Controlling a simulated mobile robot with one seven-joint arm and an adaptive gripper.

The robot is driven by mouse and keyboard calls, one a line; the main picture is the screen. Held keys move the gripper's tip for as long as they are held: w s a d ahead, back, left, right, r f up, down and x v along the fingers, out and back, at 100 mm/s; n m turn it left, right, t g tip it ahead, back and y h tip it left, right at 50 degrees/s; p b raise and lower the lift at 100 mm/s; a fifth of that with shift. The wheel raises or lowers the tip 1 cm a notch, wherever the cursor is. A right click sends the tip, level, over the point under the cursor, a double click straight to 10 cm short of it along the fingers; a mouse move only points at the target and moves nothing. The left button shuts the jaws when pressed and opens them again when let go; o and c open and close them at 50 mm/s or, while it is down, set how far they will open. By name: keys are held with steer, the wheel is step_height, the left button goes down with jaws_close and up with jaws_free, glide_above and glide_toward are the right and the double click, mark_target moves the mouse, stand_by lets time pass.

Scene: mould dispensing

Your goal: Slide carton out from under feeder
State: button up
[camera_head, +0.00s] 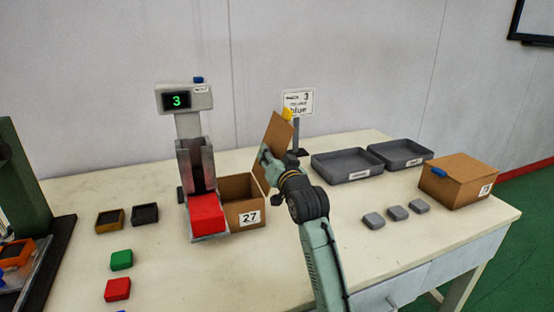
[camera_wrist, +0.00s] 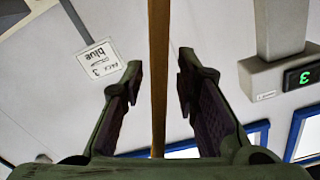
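The feeder (camera_head: 190,130) is a grey stand with a green "3" on its display and a metal chute. A red block (camera_head: 206,213) lies on its low front plate. The open brown carton (camera_head: 249,217), labelled 27, stands upright close against the feeder's right side; its lid (camera_head: 274,138) is raised on the right and has a yellow tab. My gripper (camera_head: 266,160) is at this lid. In the wrist view, the lid (camera_wrist: 158,70) shows edge-on between the fingers of my gripper (camera_wrist: 158,85), with gaps on both sides. The carton's left side is partly hidden.
A closed carton (camera_head: 460,182) stands at the right end of the table. Two grey trays (camera_head: 345,174) (camera_head: 399,157), a "blue" sign (camera_head: 298,102) and several grey blocks (camera_head: 397,213) are nearby. Green (camera_head: 121,260) and red (camera_head: 118,289) blocks lie front left. The front middle is clear.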

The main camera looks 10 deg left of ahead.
steer(key=shift+x, duration=0.75)
steer(key=shift+c, duration=0.2)
jaws_close()
